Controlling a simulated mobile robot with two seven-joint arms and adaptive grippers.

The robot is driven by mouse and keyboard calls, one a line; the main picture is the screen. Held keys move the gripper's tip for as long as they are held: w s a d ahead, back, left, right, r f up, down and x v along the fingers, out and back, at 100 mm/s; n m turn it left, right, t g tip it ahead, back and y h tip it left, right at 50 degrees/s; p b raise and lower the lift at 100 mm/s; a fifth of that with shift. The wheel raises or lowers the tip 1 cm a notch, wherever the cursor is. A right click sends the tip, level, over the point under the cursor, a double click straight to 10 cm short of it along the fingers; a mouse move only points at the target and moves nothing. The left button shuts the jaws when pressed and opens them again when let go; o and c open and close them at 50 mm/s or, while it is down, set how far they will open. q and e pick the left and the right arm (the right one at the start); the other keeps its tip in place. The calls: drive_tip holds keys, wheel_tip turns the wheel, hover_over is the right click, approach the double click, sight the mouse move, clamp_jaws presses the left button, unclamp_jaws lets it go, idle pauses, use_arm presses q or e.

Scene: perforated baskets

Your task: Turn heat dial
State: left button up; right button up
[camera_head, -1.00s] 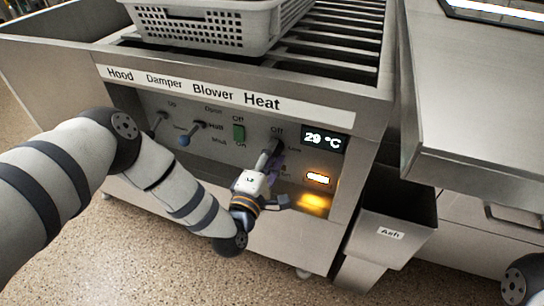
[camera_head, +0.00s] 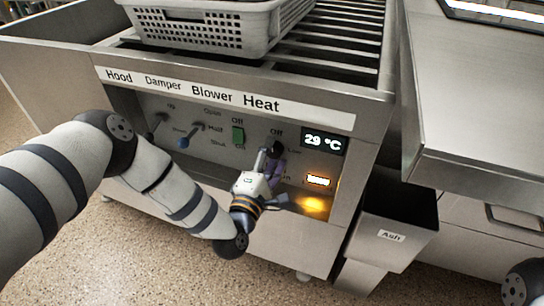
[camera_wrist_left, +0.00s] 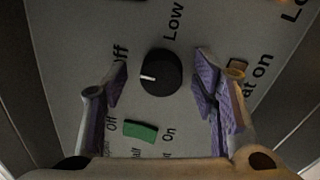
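The heat dial (camera_wrist_left: 161,73) is a round black knob with a white mark that points left, toward the "Off" label, in the left wrist view. In the head view the dial (camera_head: 279,147) is partly covered by my left gripper (camera_head: 270,162). In the left wrist view my left gripper (camera_wrist_left: 160,92) is open, with one purple-padded finger on each side of the dial. A gap shows between each finger and the knob. The display (camera_head: 323,142) to the right of the dial reads 29 °C. My right gripper is not in view.
Left of the dial are a green blower switch (camera_head: 238,135) and the damper lever (camera_head: 193,132). A perforated grey basket (camera_head: 205,32) stands on top of the machine. An ash bin (camera_head: 395,220) is at the lower right.

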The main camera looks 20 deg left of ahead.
use_arm(q)
drive_tip(key=shift+s, duration=0.1)
drive_tip(key=s, duration=1.2)
drive_tip(key=shift+a+f, duration=0.2)
drive_tip(key=shift+f, duration=0.2)
